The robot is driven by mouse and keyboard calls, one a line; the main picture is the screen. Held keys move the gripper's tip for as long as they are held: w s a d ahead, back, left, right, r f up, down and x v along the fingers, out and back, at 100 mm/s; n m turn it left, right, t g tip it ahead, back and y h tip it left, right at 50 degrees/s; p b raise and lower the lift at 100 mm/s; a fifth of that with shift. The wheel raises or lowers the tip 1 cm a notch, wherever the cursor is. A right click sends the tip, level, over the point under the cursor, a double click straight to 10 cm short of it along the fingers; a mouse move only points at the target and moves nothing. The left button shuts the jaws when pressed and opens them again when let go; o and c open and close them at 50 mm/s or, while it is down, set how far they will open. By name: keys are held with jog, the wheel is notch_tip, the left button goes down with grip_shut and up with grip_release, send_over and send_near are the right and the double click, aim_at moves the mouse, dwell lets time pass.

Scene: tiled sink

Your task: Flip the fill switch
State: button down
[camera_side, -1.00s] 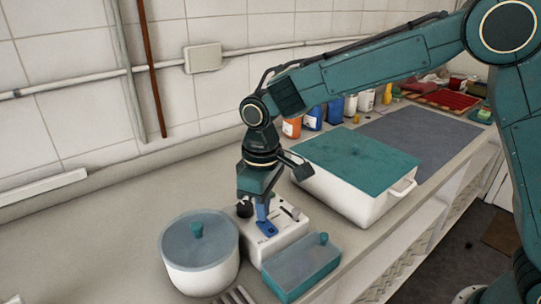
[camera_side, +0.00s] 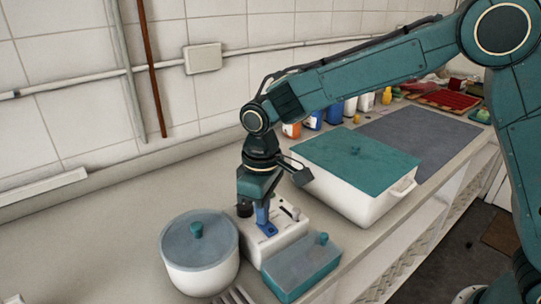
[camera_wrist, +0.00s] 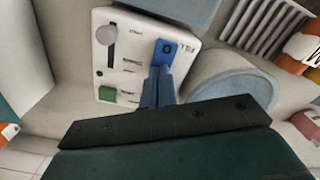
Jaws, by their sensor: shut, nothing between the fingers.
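The fill switch (camera_wrist: 168,48) is a blue rocker at one end of a white control panel (camera_wrist: 128,48), beside the letters "FILL". It also shows as a small blue patch on the panel in the side view (camera_side: 268,229). My gripper (camera_wrist: 158,70) is shut and empty, its blue fingers pointing down at the panel. In the wrist view the fingertips lie just below the switch and slightly overlap its lower edge. I cannot tell whether they touch it. In the side view my gripper (camera_side: 263,222) stands right over the switch.
The panel also has a grey-knobbed slider (camera_wrist: 107,36) and a green button (camera_wrist: 106,93). A round lidded pot (camera_side: 200,270) stands left of the panel, a teal box with a grey lid (camera_side: 300,268) in front, and a large white bin with a teal lid (camera_side: 350,200) behind right.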

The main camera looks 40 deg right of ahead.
jog(key=shift+f, duration=0.2)
dwell(0.3)
jog(key=shift+r, duration=3.55)
jog(key=s+d+r+m+t, duration=0.3)
jog(key=s+d+r, duration=0.6)
jog(key=d, duration=0.4)
jog(key=s+d+f+m+t, duration=0.1)
jog(key=s+d, duration=0.2)
jog(key=s, duration=0.4)
jog(key=s+d+f+m+t, duration=0.1)
jog(key=s+d, duration=0.3)
jog(key=s, duration=0.4)
jog(key=shift+s+d+f+m+t, duration=0.2)
jog(key=shift+d+f+m+t, duration=0.1)
jog(key=shift+f+m, duration=0.25)
